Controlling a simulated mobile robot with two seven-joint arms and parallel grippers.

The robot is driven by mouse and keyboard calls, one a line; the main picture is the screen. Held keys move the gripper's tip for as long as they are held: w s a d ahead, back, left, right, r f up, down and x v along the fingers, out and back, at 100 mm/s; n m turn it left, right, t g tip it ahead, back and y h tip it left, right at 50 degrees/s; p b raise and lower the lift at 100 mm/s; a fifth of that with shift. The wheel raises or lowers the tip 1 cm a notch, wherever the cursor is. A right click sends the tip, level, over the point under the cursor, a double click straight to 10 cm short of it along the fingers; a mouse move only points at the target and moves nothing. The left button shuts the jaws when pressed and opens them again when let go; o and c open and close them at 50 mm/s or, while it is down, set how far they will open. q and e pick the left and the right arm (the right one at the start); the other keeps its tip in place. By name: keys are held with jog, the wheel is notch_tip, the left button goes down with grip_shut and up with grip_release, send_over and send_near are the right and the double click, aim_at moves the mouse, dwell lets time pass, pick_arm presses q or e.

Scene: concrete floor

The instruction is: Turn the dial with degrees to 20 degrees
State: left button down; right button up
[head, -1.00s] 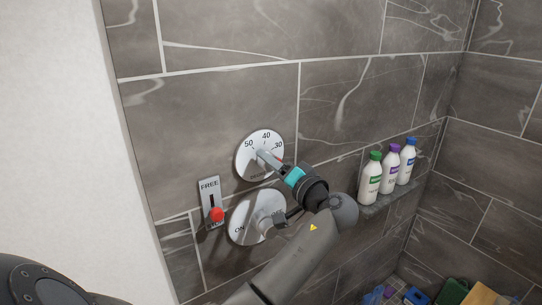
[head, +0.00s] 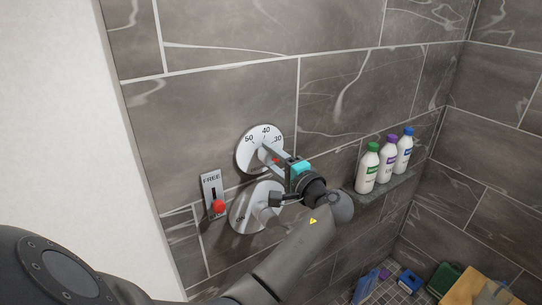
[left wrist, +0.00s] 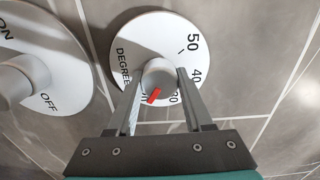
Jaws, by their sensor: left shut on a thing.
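The dial with degrees (head: 247,158) is a round white plate on the tiled wall, with 50, 40 and 30 along its upper edge in the head view. In the left wrist view the dial (left wrist: 140,35) has a grey centre knob (left wrist: 157,74) with a red pointer (left wrist: 153,97). The pointer points past the 30 side, near a mark partly hidden by a finger. My left gripper (head: 268,153) has its fingers on both sides of the knob, shut on it; the left wrist view shows the same grip (left wrist: 158,79). My right gripper is not in view.
A FREE slider plate (head: 210,186) with a red knob (head: 219,206) is at left. Several bottles (head: 368,170) stand on a ledge (head: 385,187) at right. Boxes lie on the floor, lower right.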

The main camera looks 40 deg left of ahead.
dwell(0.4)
pick_arm(q)
jog(key=shift+c, duration=1.5)
grip_release()
jog(key=b+v, duration=0.4)
jog(key=v, duration=1.1)
jog(key=shift+d, duration=0.1)
